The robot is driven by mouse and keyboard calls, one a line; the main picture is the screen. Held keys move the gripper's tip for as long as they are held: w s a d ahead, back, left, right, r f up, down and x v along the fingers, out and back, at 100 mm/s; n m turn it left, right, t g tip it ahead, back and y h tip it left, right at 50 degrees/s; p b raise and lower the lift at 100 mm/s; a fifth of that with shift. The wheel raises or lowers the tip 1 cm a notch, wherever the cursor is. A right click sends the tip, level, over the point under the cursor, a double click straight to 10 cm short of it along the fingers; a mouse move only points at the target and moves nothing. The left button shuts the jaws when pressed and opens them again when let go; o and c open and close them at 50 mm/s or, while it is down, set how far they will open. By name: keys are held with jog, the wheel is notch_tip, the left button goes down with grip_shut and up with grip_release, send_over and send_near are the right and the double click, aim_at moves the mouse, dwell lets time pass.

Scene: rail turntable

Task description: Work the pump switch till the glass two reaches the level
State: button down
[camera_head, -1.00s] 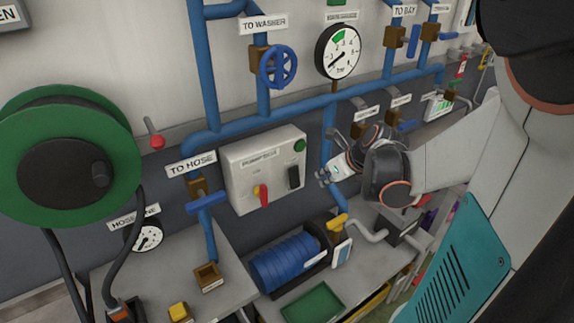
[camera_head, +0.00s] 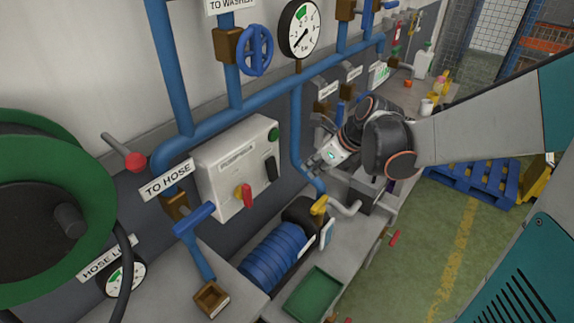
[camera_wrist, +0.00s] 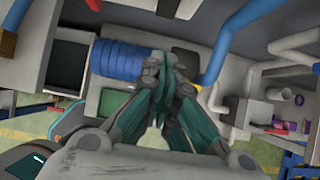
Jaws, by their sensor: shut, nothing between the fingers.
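The pump switch box (camera_head: 222,160), pale grey, is on the wall in the head view. A red handle (camera_head: 247,197) on a yellow base, a black switch (camera_head: 271,168) and a green round part (camera_head: 274,134) are on its front. The red handle points down. My gripper (camera_head: 314,166) is to the right of the box, apart from it, near a vertical blue pipe.
The blue motor (camera_head: 274,254) and a green tray (camera_head: 313,294) are below the box. A yellow handle (camera_head: 319,205) and grey pipework are below my gripper. A green hose reel (camera_head: 30,210) is at left. Open floor (camera_head: 425,245) and blue pallets (camera_head: 475,183) are at right.

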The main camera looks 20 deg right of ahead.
aim_at(272, 169)
jog(key=w+a+r+b+x, duration=0.1)
jog(key=w+b+x, duration=0.1)
jog(key=x, duration=1)
jog(key=shift+w+a+b, duration=0.2)
jog(key=shift+a+b, duration=0.05)
jog(key=shift+b, duration=0.65)
jog(key=shift+w+a+f+t+y+b, duration=0.3)
jog(key=shift+t+b, duration=0.2)
jog(key=shift+b, duration=0.25)
